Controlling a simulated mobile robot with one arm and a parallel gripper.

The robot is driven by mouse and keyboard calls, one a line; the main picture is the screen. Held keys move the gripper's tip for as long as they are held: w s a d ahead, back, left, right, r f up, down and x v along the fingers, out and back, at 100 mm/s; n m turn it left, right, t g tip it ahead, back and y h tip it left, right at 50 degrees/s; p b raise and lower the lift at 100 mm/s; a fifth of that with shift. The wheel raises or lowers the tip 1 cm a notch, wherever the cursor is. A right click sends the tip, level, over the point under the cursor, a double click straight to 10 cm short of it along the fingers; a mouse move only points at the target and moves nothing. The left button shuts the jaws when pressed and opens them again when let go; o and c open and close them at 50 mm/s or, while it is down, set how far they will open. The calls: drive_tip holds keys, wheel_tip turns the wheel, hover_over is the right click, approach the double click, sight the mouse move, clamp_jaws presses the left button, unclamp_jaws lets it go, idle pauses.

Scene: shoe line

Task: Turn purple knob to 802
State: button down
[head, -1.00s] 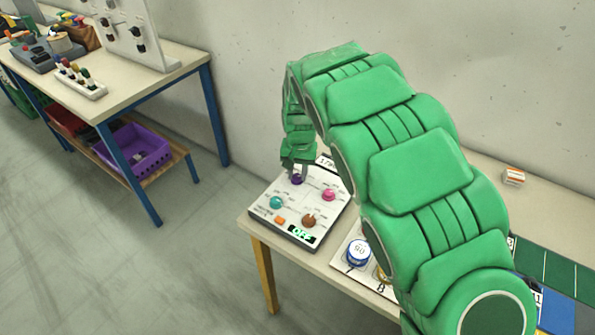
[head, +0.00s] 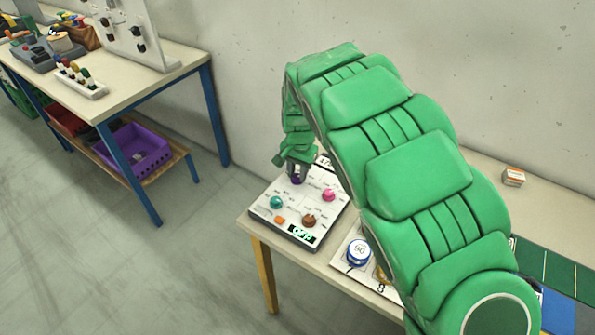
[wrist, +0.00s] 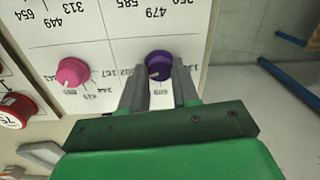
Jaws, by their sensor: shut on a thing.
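The purple knob (wrist: 159,64) sits on the white control panel (wrist: 110,20), with printed numbers around it, partly covered by my fingers. My gripper (wrist: 160,85) is shut on the purple knob, one finger on each side. In the head view my gripper (head: 297,170) reaches down onto the purple knob (head: 297,180) at the panel's far corner. The number at the knob's pointer cannot be read.
The panel also bears a pink knob (head: 328,195), a teal knob (head: 276,202), a brown knob (head: 309,220) and an orange button (head: 279,219). A blue-and-white round thing (head: 358,252) stands beside the panel. A wall (head: 480,70) rises behind the table.

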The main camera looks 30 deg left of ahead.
drive_tip(key=c, duration=0.8)
unclamp_jaws()
drive_tip(key=shift+d+r, duration=0.2)
drive_tip(key=shift+r, duration=3.7)
